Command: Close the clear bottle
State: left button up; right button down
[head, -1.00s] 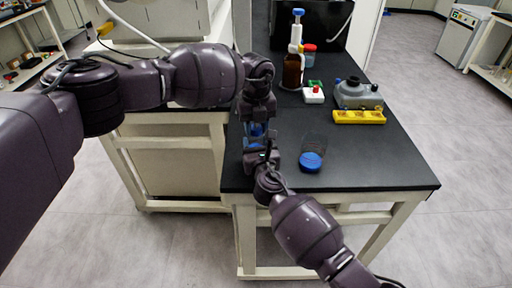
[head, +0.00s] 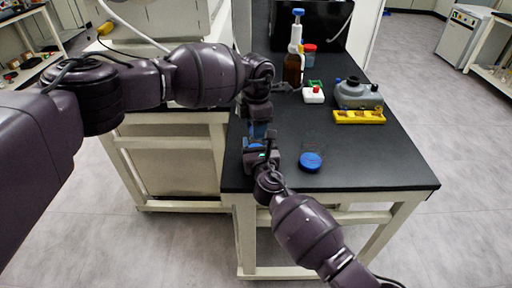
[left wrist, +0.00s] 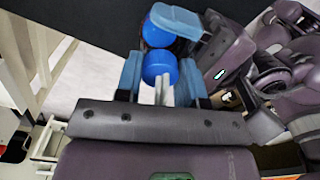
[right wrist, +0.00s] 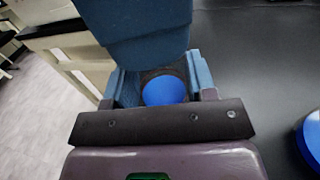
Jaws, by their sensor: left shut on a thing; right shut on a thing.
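My left gripper (head: 258,112) hangs over the table's left part. In the left wrist view its pads are closed on a small round blue piece, which looks like a blue cap (left wrist: 158,68). My right gripper (head: 262,148) is just in front of it, with the pads of both close together. In the right wrist view its pads are closed around a dark see-through ring, apparently the clear bottle, with a blue disc (right wrist: 165,91) inside. A second blue part (left wrist: 157,30) shows beside the right gripper's pads. Whether cap and bottle touch cannot be told.
A separate blue round thing (head: 311,161) with a faint clear part stands right of the grippers; its edge shows in the right wrist view (right wrist: 314,140). A brown bottle (head: 293,68), a yellow rack (head: 359,117) and a grey device (head: 358,95) stand farther back. The table's front right is clear.

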pick_arm(q)
jog(key=m, duration=2.1)
jog(key=shift+f, duration=0.1)
jog(key=m, duration=0.7)
jog(key=shift+a, duration=0.1)
jog(key=o, duration=1)
